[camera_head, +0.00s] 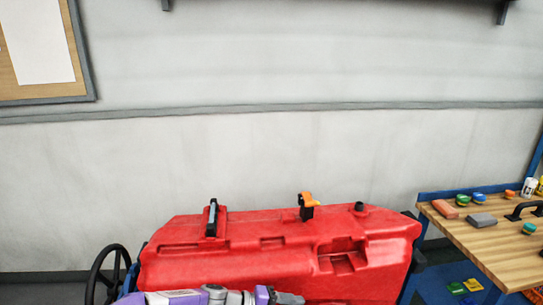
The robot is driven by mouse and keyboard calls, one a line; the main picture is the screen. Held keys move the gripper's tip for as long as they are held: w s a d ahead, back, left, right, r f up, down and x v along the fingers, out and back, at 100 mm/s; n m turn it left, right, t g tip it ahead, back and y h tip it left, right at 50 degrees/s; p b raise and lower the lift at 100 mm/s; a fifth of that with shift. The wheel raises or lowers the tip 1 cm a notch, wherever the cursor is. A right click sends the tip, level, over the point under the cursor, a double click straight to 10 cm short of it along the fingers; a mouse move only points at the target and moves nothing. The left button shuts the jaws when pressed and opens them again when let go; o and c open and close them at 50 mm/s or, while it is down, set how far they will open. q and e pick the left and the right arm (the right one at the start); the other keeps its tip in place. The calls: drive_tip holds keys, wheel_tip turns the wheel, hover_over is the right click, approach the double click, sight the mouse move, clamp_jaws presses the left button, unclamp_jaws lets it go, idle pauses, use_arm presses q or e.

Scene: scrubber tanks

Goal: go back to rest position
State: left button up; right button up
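A red scrubber tank (255,262) fills the lower middle of the head view. A black and grey latch (212,218) stands up at its left top, and an orange latch on a black mount (307,202) stands near the middle. My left arm, white, purple and grey, comes in low along the bottom edge in front of the tank. Its grey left gripper (291,299) is at the bottom edge, partly cut off; I cannot tell its finger state or whether it touches the tank. My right gripper is not in view.
A wooden workbench (507,262) with a blue back edge stands at the right, holding a red block (445,209), a grey block (482,220), a black handle (522,211) and several small round items. A black wheel (107,275) is at lower left.

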use_arm(q)
drive_tip(key=s+a+f+g+y+p, duration=0.1)
drive_tip(key=s+a+f+y, duration=0.25)
drive_tip(key=f, duration=0.55)
drive_tip(key=s+a+f+g+y, duration=0.1)
drive_tip(key=s+a+f+y, duration=0.3)
drive_tip(key=f, duration=0.5)
drive_tip(key=s+a+f+m+y+p, duration=0.1)
drive_tip(key=s+a+f, duration=0.2)
drive_tip(key=s+f, duration=0.2)
drive_tip(key=s+a+f+m+y+p, duration=0.1)
drive_tip(key=s+a+f, duration=0.3)
drive_tip(key=s, duration=0.7)
drive_tip(key=shift+f+t, duration=0.3)
drive_tip(key=shift+f, duration=0.15)
drive_tip(key=shift+w+a+y, duration=0.1)
drive_tip(key=shift+y, duration=0.15)
